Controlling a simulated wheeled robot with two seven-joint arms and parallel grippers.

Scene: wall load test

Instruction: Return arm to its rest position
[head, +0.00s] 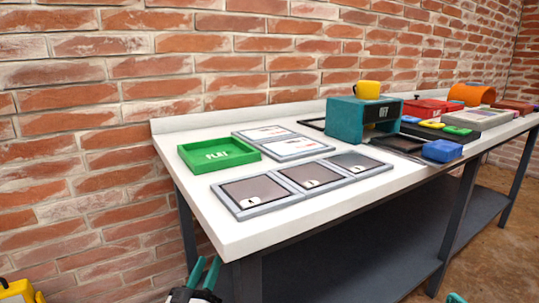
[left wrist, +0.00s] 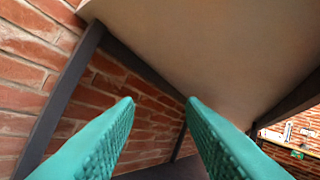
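My left gripper (head: 205,272) shows at the bottom of the head view, below and in front of the table's near left corner. Its two green fingers are apart with nothing between them. In the left wrist view the same fingers (left wrist: 160,105) stand open under the tabletop, with brick wall and a dark table leg beyond. A small green tip (head: 455,298) at the bottom edge of the head view seems to be part of my right gripper; its fingers are mostly cut off.
The white table (head: 215,222) has a dark lower shelf (head: 365,255). On top are a green tray (head: 218,154), framed panels (head: 255,192), a teal box (head: 362,115) with a yellow mug (head: 367,90), and a blue block (head: 441,151). A brick wall (head: 80,130) stands behind.

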